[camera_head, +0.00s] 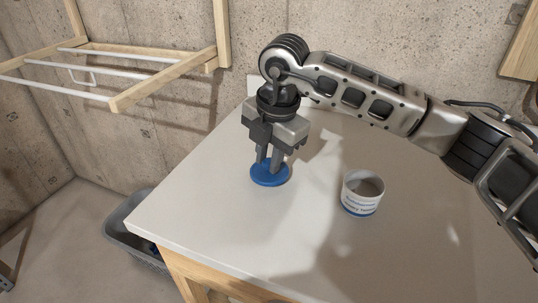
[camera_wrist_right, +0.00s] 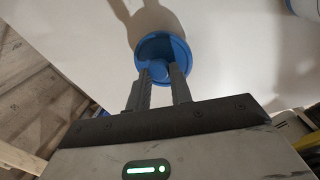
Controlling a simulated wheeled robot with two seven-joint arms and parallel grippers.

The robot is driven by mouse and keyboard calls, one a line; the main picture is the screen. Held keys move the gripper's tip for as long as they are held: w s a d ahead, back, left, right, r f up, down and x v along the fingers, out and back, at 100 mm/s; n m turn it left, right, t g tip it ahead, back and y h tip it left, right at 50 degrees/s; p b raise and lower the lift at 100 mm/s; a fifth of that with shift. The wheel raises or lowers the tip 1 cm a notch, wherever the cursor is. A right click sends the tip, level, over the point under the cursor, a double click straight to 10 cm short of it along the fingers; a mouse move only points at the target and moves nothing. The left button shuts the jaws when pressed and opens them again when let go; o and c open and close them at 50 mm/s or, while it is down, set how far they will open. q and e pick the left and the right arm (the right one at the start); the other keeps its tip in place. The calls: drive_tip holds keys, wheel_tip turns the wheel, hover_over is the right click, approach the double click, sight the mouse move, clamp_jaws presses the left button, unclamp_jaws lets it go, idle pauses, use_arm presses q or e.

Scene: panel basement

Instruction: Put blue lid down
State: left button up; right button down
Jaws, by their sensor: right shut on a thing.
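The blue lid (camera_head: 270,176) is a round disc at or just above the white table top, left of the tub in the head view. My right gripper (camera_head: 268,163) points down at it, with its fingers shut on the lid. In the right wrist view the lid (camera_wrist_right: 163,50) shows between and beyond the fingertips (camera_wrist_right: 160,75). Whether the lid touches the table is hard to tell. An open white tub (camera_head: 361,193) with a blue base band and printing stands upright to the right of the lid. My left gripper is not in view.
The white table top (camera_head: 215,205) is clear around the lid and in front of it. A grey bin (camera_head: 137,236) stands on the floor beyond the table's left edge. A wooden rack (camera_head: 150,75) with white rods is on the concrete wall at the upper left.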

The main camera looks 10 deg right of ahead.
sight(276, 175)
drive_tip(key=shift+f, duration=0.15)
drive_tip(key=shift+f+b, duration=0.6)
drive_tip(key=shift+f, duration=0.05)
drive_tip(key=c, duration=1.3)
unclamp_jaws()
drive_tip(key=shift+o, duration=0.2)
drive_tip(key=shift+r, duration=0.15)
wheel_tip(276, 175, up, 13)
drive_tip(key=s+d, duration=0.1)
drive_tip(key=shift+s+p, duration=0.3)
drive_tip(key=shift+p, duration=0.15)
